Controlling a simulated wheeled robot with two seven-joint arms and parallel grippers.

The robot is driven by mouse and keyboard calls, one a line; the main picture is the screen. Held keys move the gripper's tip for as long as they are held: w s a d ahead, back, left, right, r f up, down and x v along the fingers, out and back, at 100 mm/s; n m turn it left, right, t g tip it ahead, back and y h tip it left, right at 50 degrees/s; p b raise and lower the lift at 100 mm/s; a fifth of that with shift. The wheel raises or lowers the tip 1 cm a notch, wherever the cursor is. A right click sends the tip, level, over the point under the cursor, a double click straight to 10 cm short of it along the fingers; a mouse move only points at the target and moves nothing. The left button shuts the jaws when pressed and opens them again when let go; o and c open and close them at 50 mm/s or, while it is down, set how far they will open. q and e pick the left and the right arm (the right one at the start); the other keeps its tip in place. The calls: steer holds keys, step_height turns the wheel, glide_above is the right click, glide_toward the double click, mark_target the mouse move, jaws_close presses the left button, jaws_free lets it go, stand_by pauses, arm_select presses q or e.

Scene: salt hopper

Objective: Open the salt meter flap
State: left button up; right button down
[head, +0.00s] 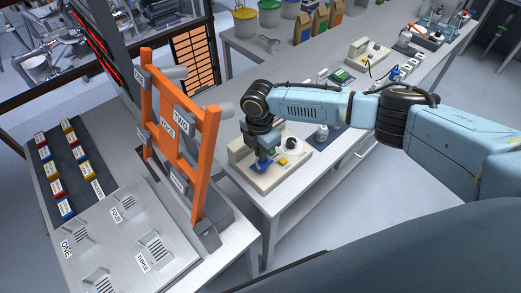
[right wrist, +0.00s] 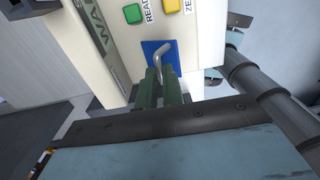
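The salt meter (head: 257,177) is a beige box on the metal bench, under my right arm in the head view. In the right wrist view its pale face (right wrist: 192,58) carries a blue flap (right wrist: 150,48) with a bent grey metal handle (right wrist: 159,62). The blue flap looks flat against the face. My right gripper (right wrist: 159,84) has two green fingers close together, with the handle between their tips; it looks shut on the handle. In the head view my right gripper (head: 264,158) is over the meter and partly hidden. My left gripper is not in view.
Green (right wrist: 132,13) and yellow (right wrist: 171,6) buttons sit beside the flap. An orange frame (head: 203,165) stands left of the meter, by a grey panel with numbered plates (head: 118,240). Another beige device (head: 362,55) and small bottles are further along the bench.

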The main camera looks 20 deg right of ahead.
steer(key=w+g+b, duration=0.1)
steer(key=b, duration=0.1)
steer(key=w+a+g+h+b, duration=0.1)
steer(key=b, duration=0.1)
steer(key=shift+g, duration=0.4)
steer(key=shift+w+a+f+b, duration=0.1)
steer(key=shift+w+a+b, duration=0.05)
steer(key=shift+w+b, duration=0.65)
steer(key=shift+w+a+b, duration=0.15)
steer(key=shift+w+b, duration=0.3)
steer(key=shift+b, duration=0.55)
steer(key=c, duration=1.6)
jaws_free()
steer(key=shift+o, duration=0.3)
